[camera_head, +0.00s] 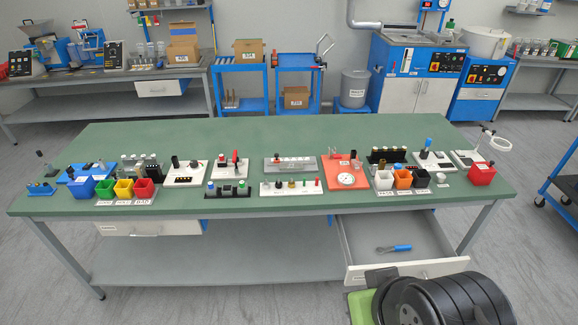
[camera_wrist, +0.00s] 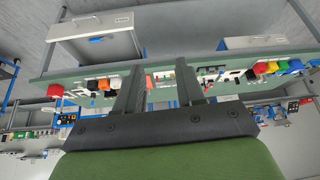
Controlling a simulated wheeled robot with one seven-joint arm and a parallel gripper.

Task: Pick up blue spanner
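The blue spanner (camera_head: 394,249) lies flat in the open drawer (camera_head: 357,236) under the right side of the green-topped workbench. Its handle is blue and its head is grey, pointing left. In the wrist view, which looks upside down, a small blue mark (camera_wrist: 96,39) in the open drawer looks like the spanner. My gripper (camera_wrist: 160,68) has its two dark fingers apart with nothing held between them. It is away from the drawer and the spanner. In the head view my black arm fills the bottom right, and the fingers cannot be made out.
The workbench (camera_head: 300,140) carries a row of small fixtures along its front, with coloured bins such as a red bin (camera_head: 481,173) among them. A second drawer (camera_head: 152,228) at the left is shut. The lower shelf (camera_head: 215,262) is bare. Open floor lies in front.

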